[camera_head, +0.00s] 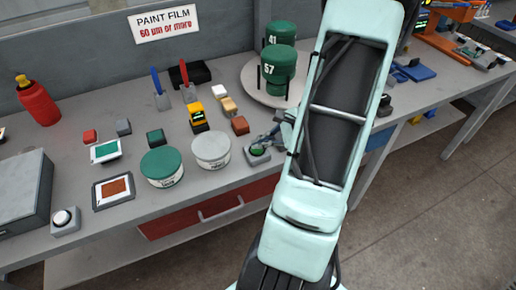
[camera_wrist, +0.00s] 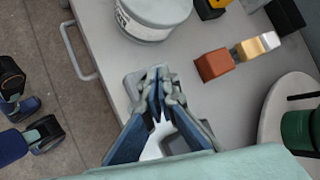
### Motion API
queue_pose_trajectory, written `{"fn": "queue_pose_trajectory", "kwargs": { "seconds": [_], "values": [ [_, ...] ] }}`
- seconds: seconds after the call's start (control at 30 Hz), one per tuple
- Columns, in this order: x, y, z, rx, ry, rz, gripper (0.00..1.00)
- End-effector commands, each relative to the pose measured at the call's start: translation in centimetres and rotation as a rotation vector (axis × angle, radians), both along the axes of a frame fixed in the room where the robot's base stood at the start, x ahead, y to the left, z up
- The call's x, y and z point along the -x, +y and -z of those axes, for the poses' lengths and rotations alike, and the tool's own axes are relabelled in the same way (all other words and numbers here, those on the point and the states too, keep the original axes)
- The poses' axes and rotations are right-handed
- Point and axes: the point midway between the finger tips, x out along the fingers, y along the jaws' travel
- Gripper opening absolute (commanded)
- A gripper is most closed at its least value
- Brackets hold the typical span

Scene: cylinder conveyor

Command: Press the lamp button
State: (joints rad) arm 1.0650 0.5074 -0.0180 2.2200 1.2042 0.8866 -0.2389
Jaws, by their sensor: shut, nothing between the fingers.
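A small grey box with a round green button (camera_head: 258,151) stands at the bench's front edge, left of my arm. My gripper (camera_head: 262,142) is shut and empty, its fingertips right at or just over the green button; I cannot tell whether they touch it. In the wrist view the shut fingertips (camera_wrist: 160,80) lie over the grey button box (camera_wrist: 131,84) and hide the button. Another grey box with a round white button or lamp (camera_head: 63,219) stands at the bench's front left.
A white-sided tin with a grey lid (camera_head: 211,151) and a green-lidded tin (camera_head: 162,168) stand left of the button box. A brown block (camera_head: 240,125) lies behind it. A round turntable (camera_head: 262,91) carries green cylinders (camera_head: 278,67) at the back.

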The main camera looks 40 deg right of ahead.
Motion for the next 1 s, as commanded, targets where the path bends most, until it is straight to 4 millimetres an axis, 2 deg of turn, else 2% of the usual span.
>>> {"fn": "queue_pose_trajectory", "kwargs": {
  "seconds": [0.4,1.0],
  "values": [
    [0.0,0.0,-0.6,0.001,0.0,-0.001,0.0],
    [0.0,0.0,-6.3,0.001,0.0,-0.001,0.0]
  ]
}}
